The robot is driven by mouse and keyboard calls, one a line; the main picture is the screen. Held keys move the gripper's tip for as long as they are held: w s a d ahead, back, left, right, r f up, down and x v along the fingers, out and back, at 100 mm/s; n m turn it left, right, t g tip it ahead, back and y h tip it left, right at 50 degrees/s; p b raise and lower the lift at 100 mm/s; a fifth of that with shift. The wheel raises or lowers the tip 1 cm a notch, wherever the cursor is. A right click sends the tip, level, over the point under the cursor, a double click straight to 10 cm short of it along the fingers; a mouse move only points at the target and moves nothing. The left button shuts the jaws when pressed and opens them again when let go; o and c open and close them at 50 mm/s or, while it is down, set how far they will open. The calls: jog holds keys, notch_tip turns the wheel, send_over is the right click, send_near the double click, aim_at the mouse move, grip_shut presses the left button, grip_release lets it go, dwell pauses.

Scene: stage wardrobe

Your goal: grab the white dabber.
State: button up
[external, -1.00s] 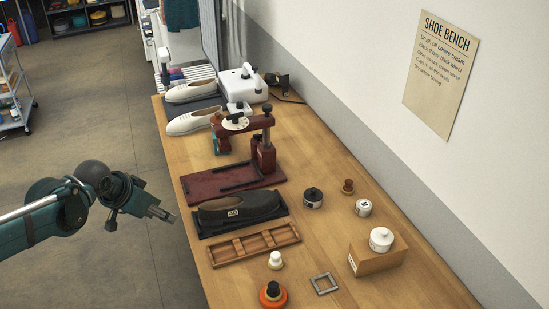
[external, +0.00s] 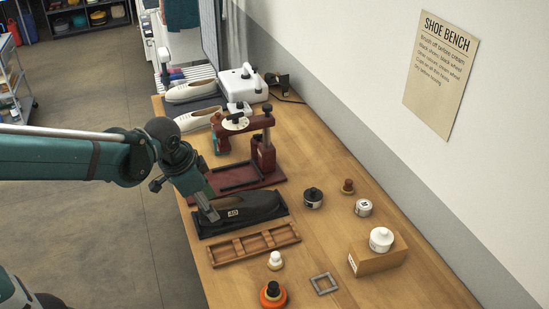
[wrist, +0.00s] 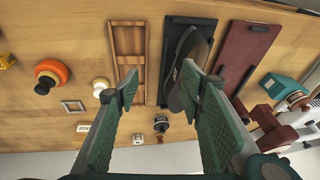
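The white dabber (external: 275,261), a white knob on a pale round base, stands upright on the bench near the front, beyond the end of the wooden divided tray. It also shows in the wrist view (wrist: 100,87), left of my fingers. My gripper (external: 208,212) is over the black shoe (external: 243,208) on its dark tray, behind the dabber in the external view and apart from it. In the wrist view the two green fingers (wrist: 160,77) are spread wide with nothing held between them.
The wooden divided tray (external: 254,244) lies between my gripper and the dabber. Close to the dabber are an orange, black-knobbed piece (external: 273,294) and a grey frame (external: 324,284). A red press (external: 263,155) stands behind.

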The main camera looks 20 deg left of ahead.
jog(key=w+d+f+m+g+p, duration=0.15)
jog(key=d+m+p, duration=0.35)
jog(key=d, duration=0.5)
jog(key=m+g+y+p, duration=0.1)
jog(key=m+g+p, duration=0.1)
jog(key=m+p, duration=0.25)
send_over(275, 254)
notch_tip(275, 254, down, 4)
jog(key=shift+r, duration=0.25)
jog(key=shift+s+d+f+p, duration=0.15)
jog(key=shift+p, duration=0.15)
jog(key=shift+f, duration=0.15)
jog(key=shift+f, duration=1.15)
jog(key=shift+f+b, duration=0.3)
jog(key=shift+f, duration=2.3)
jog(key=shift+w, duration=0.2)
